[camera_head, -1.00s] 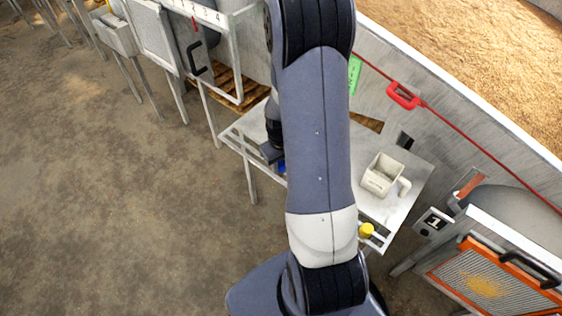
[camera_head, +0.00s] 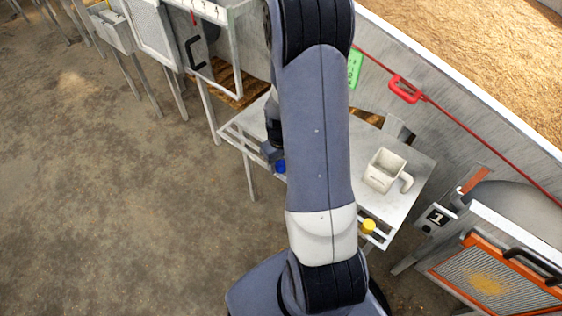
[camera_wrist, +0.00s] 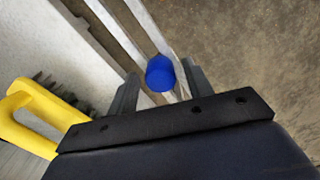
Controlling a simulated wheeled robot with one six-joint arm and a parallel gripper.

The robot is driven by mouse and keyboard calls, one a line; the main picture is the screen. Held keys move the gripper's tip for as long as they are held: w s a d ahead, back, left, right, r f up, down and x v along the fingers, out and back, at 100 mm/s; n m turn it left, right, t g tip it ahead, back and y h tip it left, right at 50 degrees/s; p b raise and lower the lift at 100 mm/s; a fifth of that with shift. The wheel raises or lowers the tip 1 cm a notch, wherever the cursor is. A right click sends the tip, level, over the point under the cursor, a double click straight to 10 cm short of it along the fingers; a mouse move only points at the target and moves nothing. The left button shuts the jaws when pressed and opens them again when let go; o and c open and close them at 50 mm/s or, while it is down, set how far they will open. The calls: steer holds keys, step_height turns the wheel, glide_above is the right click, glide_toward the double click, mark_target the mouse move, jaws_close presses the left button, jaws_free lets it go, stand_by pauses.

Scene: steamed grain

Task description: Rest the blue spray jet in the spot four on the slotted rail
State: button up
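The blue spray jet (camera_head: 280,166) is at the front edge of the metal table, partly hidden by my arm in the head view. In the wrist view the blue spray jet (camera_wrist: 160,73) shows as a round blue end over the pale slotted rail (camera_wrist: 124,38). My gripper (camera_wrist: 162,86) has its two fingers apart, one on each side of the jet, with a small gap visible on the left. In the head view my gripper (camera_head: 271,153) is just beside the jet. The rail (camera_head: 384,238) runs along the table's front edge; its spot numbers cannot be read.
A yellow piece (camera_head: 368,227) sits at the rail's right end. A white mug-like container (camera_head: 384,171) stands on the table (camera_head: 410,165). A yellow-handled brush (camera_wrist: 38,112) lies left of my gripper in the wrist view. A wall with a red handle (camera_head: 405,89) is behind the table.

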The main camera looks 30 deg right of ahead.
steer(key=shift+o, duration=0.5)
steer(key=shift+r, duration=0.1)
steer(key=shift+r, duration=0.35)
step_height(320, 180, up, 10)
steer(key=p, duration=0.2)
steer(key=shift+f, duration=0.15)
step_height(320, 180, down, 11)
steer(key=shift+b, duration=1.1)
steer(key=shift+r+p, duration=0.65)
steer(key=shift+r, duration=0.1)
steer(key=shift+r+p, duration=0.5)
steer(key=shift+r, duration=0.2)
